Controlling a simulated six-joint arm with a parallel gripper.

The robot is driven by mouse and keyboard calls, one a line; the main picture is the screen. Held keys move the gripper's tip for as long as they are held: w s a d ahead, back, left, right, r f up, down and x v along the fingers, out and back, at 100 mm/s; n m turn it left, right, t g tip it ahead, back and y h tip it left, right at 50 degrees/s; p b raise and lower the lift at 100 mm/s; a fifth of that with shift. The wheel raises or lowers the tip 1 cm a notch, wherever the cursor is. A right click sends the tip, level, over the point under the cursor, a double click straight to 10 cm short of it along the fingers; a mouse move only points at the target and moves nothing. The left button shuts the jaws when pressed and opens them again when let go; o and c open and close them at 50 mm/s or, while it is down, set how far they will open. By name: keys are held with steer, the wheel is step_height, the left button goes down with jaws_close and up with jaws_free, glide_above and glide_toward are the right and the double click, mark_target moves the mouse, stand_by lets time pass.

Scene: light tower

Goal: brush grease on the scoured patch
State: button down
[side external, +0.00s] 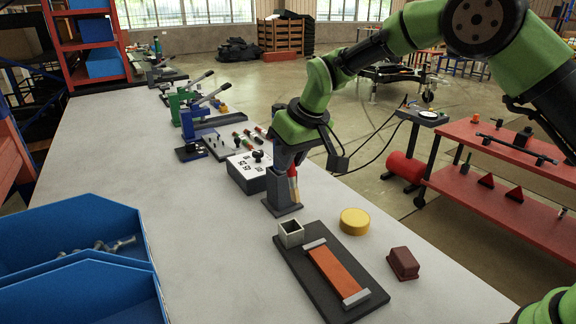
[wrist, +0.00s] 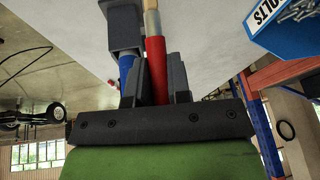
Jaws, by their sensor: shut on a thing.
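My gripper (wrist: 155,85) is shut on a red-handled brush (wrist: 155,62), whose pale lower part points away from the wrist. The brush (side external: 293,184) also shows in the side external view, upright beside a dark grey holder (side external: 281,204). A blue-handled tool (wrist: 126,68) stands at the holder, left of the brush in the wrist view. A dark plate (side external: 289,264) carries an orange-brown strip (side external: 337,273) between two grey end bars, apart from my gripper. I cannot tell a scoured patch on it. A yellow round tin (side external: 354,221) stands beyond the plate. The brush tip is not clear.
A small pale square cup (side external: 291,234) sits at the plate's far corner. A dark red block (side external: 403,263) lies right of the plate. A white-topped box (side external: 246,166) and lever tools stand behind the holder. Blue bins (side external: 80,245) fill the left front; bench between is clear.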

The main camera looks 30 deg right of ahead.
steer(key=s+d+f+m+y, duration=0.1)
steer(key=s+d+f, duration=0.15)
steer(key=d, duration=1.35)
steer(key=shift+t, duration=0.4)
steer(key=shift+s+a+f, duration=0.1)
steer(key=shift+f, duration=1.2)
steer(key=shift+s+f, duration=0.1)
steer(key=shift+f, duration=1.15)
steer(key=shift+f, duration=0.6)
steer(key=shift+r, duration=0.1)
step_height(320, 180, up, 7)
